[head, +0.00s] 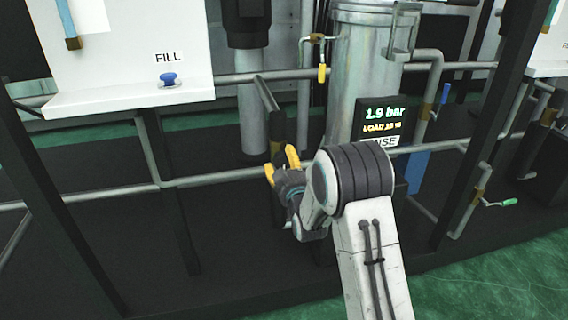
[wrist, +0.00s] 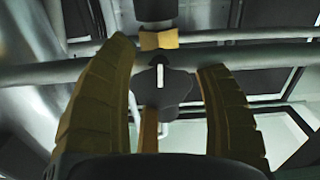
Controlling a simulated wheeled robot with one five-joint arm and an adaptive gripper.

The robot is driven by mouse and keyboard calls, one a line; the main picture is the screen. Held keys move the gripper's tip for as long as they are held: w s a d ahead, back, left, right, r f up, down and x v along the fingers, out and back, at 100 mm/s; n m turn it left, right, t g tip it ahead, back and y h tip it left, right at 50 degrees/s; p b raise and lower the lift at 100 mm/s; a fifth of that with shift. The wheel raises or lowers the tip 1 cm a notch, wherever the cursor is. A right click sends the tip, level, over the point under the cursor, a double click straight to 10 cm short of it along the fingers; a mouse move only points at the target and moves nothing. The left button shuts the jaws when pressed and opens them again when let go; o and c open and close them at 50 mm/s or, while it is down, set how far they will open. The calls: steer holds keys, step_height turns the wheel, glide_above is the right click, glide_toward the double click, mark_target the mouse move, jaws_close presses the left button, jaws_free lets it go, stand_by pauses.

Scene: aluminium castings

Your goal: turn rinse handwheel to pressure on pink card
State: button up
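My gripper (head: 281,165) is raised in front of the pipework, left of the pressure display (head: 383,119), with its yellow fingers apart. The display reads 1.9 bar, with smaller text below. A label (head: 386,142) under it ends in "NSE"; my arm covers its start. In the wrist view a dark lobed knob (wrist: 172,92) with a white mark, probably the rinse handwheel, shows between the open fingers (wrist: 168,70). I see a gap on both sides of it; whether it lies between the fingertips in depth I cannot tell. No pink card is visible in either view.
Horizontal pipes (head: 225,176) and dark posts (head: 174,190) surround the gripper. A white panel with a FILL label (head: 169,57) and blue knob (head: 168,78) is at left. A green-handled valve (head: 508,202) is at right. A metal tank (head: 355,70) stands behind.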

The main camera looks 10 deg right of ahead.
steer(key=o, duration=0.3)
steer(key=shift+r, duration=0.1)
steer(key=shift+s, duration=0.1)
steer(key=s, duration=1.1)
steer(key=shift+s, duration=0.4)
